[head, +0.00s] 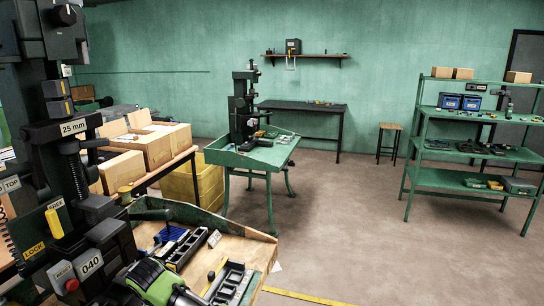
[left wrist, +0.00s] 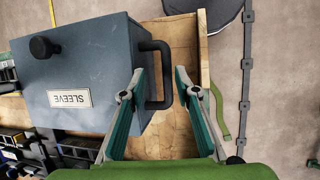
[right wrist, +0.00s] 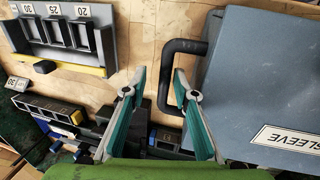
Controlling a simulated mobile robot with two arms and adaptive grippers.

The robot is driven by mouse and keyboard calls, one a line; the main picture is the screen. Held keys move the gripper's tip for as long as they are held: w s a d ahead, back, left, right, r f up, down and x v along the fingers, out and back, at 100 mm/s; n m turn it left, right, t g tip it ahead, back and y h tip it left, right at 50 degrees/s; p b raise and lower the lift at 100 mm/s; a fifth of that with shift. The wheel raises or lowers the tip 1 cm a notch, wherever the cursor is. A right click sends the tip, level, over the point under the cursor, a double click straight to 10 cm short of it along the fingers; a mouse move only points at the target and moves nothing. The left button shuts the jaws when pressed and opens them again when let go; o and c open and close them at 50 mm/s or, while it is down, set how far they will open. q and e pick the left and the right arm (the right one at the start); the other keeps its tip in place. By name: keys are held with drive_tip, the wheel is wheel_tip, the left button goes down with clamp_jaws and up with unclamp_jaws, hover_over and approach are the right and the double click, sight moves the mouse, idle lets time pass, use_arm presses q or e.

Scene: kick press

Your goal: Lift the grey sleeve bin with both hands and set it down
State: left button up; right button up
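The grey sleeve bin (left wrist: 95,75) has a SLEEVE label, a dark round knob and a black bar handle (left wrist: 164,75) on its side. My left gripper (left wrist: 160,74) is open, and the handle's outer bar appears between its fingertips. In the right wrist view the bin (right wrist: 265,85) is at the right with another black handle (right wrist: 172,80). My right gripper (right wrist: 159,76) is open, and that handle's outer bar shows between its fingertips. I cannot tell how far above the handles the fingers are. I cannot make out the bin in the head view.
The bin is on a wooden bench top (right wrist: 150,20). A grey rack (right wrist: 65,35) with numbered slots stands beside it. A press (head: 75,150) rises at the left. A green table (head: 250,155) and green shelves (head: 470,155) stand farther off, with open floor between.

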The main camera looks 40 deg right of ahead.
use_arm(q)
drive_tip(key=shift+w+a+r, duration=0.1)
drive_tip(key=shift+a+r, duration=0.15)
drive_tip(key=shift+r, duration=0.35)
use_arm(e)
drive_tip(key=shift+a+r, duration=0.1)
drive_tip(key=shift+a, duration=0.05)
use_arm(q)
drive_tip(key=a+r, duration=0.1)
drive_tip(key=s+a+r, duration=0.1)
drive_tip(key=s+a, duration=0.1)
drive_tip(key=a, duration=0.1)
drive_tip(key=shift+r, duration=0.4)
idle(0.4)
